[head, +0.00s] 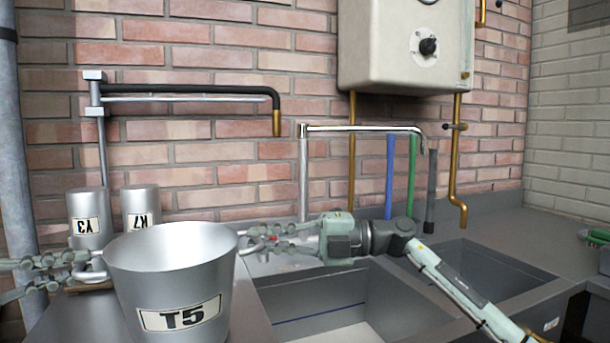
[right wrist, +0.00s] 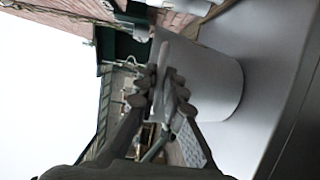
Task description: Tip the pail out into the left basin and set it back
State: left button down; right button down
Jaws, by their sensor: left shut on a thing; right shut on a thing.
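The pail (head: 170,270) is a grey metal bucket marked T5, upright at the front left of the head view. Its bottom is cut off by the frame, so I cannot tell whether it touches the counter. I see only bare inner wall; its floor is hidden. My left gripper (head: 88,265) is shut on the pail's left side handle. My right gripper (head: 256,242) is shut on its right side handle, and the pail's wall also shows in the right wrist view (right wrist: 215,85). The left basin (head: 400,293) lies just right of the pail, with a pale patch low inside.
A black-armed spout (head: 190,90) and a chrome tap (head: 362,129) reach over the counter and sink. The right basin (head: 490,268) lies beyond my right arm. A boiler (head: 405,50) hangs above.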

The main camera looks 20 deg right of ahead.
dwell(0.4)
pick_arm(q)
jog(key=c, duration=1.6)
grip_release()
pick_arm(e)
jog(key=shift+r, duration=0.1)
jog(key=c, duration=2)
grip_release()
pick_arm(q)
jog(key=shift+o, duration=0.2)
pick_arm(e)
jog(key=o, duration=0.4)
pick_arm(q)
jog(key=shift+o, duration=1)
jog(key=o, duration=0.6)
pick_arm(e)
jog(key=shift+o, duration=0.2)
pick_arm(q)
jog(key=shift+o, duration=0.2)
pick_arm(e)
jog(key=o, duration=0.8)
jog(key=shift+o, duration=0.2)
pick_arm(q)
jog(key=shift+s+a, duration=0.15)
jog(key=shift+a, duration=1.1)
jog(key=shift+s+a, duration=0.1)
jog(key=shift+a, duration=1.15)
pick_arm(e)
jog(key=shift+w+d, duration=0.2)
jog(key=shift+d, duration=2.25)
